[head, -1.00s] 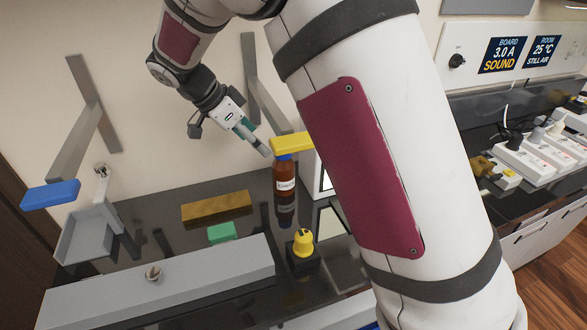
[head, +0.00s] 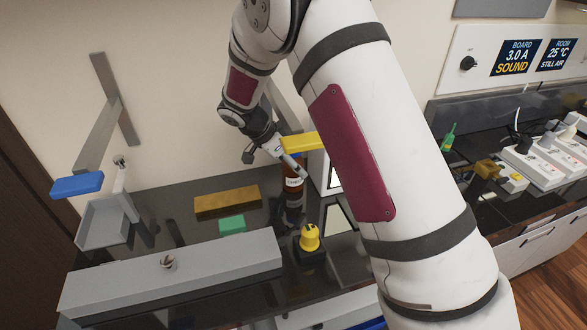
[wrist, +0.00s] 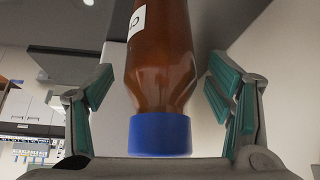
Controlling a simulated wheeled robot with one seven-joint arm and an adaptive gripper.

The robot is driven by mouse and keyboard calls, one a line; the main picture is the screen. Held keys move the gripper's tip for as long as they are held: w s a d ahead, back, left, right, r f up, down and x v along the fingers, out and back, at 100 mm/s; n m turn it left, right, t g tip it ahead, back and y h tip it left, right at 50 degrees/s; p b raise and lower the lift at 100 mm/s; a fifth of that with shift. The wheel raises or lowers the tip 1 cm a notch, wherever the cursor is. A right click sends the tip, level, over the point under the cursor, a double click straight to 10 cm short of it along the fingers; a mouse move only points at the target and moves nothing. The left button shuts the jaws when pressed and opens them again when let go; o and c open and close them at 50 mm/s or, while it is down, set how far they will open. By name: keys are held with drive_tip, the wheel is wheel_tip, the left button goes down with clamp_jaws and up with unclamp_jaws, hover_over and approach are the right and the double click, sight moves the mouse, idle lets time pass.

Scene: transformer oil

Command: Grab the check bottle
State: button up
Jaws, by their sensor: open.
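The check bottle is brown with a white label and a blue cap; in the head view the bottle (head: 292,187) stands on the dark bench, partly covered by my gripper. My gripper (head: 300,172) is at the bottle's upper part. In the wrist view the bottle (wrist: 160,60) lies between the two open, green-padded fingers of my gripper (wrist: 165,95), with its blue cap nearest the palm. Gaps show between both fingers and the bottle there, so it is not held. The bottle's far end is cut off by the frame.
A yellow-ended lever (head: 303,142) is close beside the bottle. A yellow knob (head: 309,237), a brass block (head: 227,201), a green block (head: 231,225) and a long grey box (head: 180,275) are in front and left. A blue-ended lever (head: 77,184) hangs over a grey tray (head: 103,221).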

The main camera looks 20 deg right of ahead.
drive_tip(key=shift+d+f, duration=0.1)
drive_tip(key=shift+f, duration=0.15)
drive_tip(key=shift+w, duration=0.1)
drive_tip(key=c, duration=1.6)
drive_tip(key=shift+r, duration=0.1)
